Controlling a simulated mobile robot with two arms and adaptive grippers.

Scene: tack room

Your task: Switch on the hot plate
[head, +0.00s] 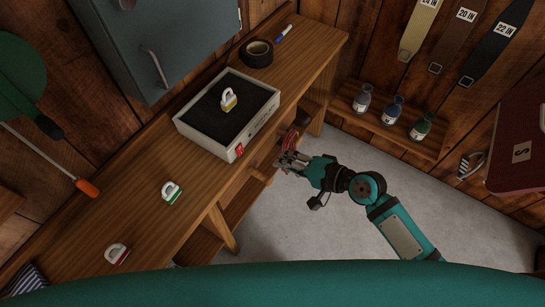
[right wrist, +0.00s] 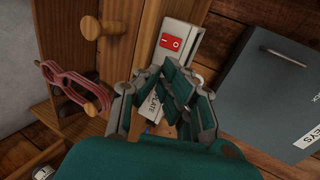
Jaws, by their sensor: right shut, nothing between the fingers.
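The hot plate (head: 184,125) is a pale box with a black top, lying on the wooden bench. My right gripper (head: 283,161) is shut and empty, off the bench's front edge, just right of and below the switch in the head view. In the right wrist view its closed fingers (right wrist: 172,88) cover part of the front panel; contact with it cannot be told. My left gripper is out of view.
A small yellow-and-white handled item (head: 228,100) sits on the hot plate. Similar green (head: 171,192) and red (head: 117,254) ones lie on the bench (head: 145,225). Black tape (head: 257,53) lies behind. A grey cabinet (head: 165,35) hangs above. A red looped item (right wrist: 75,86) hangs near my right gripper.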

